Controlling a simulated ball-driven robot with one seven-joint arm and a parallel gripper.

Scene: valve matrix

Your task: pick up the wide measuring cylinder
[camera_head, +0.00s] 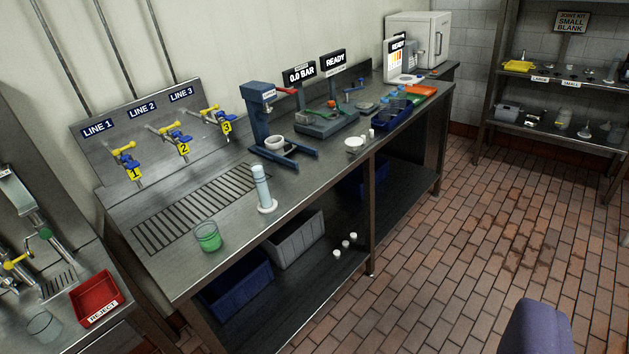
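A tall, pale blue measuring cylinder (262,187) stands upright on a round white foot near the front edge of the steel bench (235,225). It is the only thing with a measuring cylinder's shape that I can make out clearly. A wide, squat clear beaker (208,236) with green liquid stands to its left, apart from it, also near the front edge. My gripper is not in view.
Three yellow-handled valves are behind, on the line panel (150,140). A blue press (265,120) and cup (275,143) stand behind the cylinder. A red reject tray (96,297) is at lower left. The tiled floor in front is largely clear.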

